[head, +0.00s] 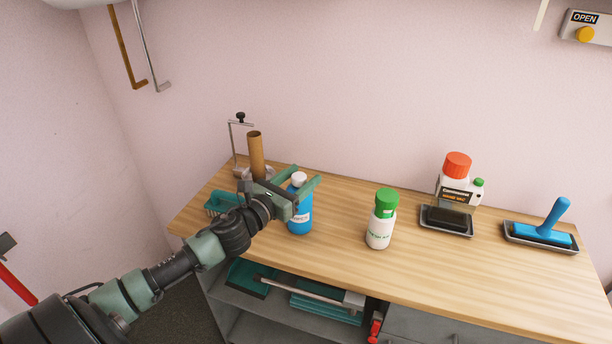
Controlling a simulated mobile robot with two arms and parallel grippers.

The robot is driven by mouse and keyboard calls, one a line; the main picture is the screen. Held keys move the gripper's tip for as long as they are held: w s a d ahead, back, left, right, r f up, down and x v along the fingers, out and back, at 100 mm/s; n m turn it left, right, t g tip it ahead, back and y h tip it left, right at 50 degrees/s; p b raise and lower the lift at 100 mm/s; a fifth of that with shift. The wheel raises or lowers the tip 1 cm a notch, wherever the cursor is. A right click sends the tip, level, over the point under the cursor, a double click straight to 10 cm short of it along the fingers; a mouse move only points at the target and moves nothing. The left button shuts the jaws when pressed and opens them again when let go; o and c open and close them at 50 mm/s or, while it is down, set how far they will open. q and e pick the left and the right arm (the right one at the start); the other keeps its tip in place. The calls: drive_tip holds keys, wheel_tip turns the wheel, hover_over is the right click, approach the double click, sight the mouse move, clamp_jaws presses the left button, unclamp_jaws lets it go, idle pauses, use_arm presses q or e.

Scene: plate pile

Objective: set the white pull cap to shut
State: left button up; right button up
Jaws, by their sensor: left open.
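The white pull cap (299,178) tops a blue bottle (299,212) with a white label, standing upright on the wooden table. My left gripper (307,175) reaches in from the left with its two green fingers apart. In the picture the cap shows between the fingers, and one finger crosses in front of the bottle's upper part. I cannot tell whether either finger touches the cap, nor whether the cap is pulled up or pushed down. My right gripper is not in view.
A white bottle with a green cap (380,228) stands to the right. Beyond it are a white container with a red cap (457,176) and a blue-handled tool (553,225) on a tray.

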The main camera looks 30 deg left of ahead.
sight(294, 185)
use_arm(q)
drive_tip(key=s, duration=0.2)
drive_tip(key=s+b, duration=0.1)
drive_tip(key=s, duration=0.1)
drive_tip(key=shift+s+a+f, duration=0.1)
drive_tip(key=shift+a+f, duration=0.05)
drive_tip(key=shift+f, duration=0.05)
drive_tip(key=shift+s+r, duration=0.15)
drive_tip(key=shift+s, duration=0.6)
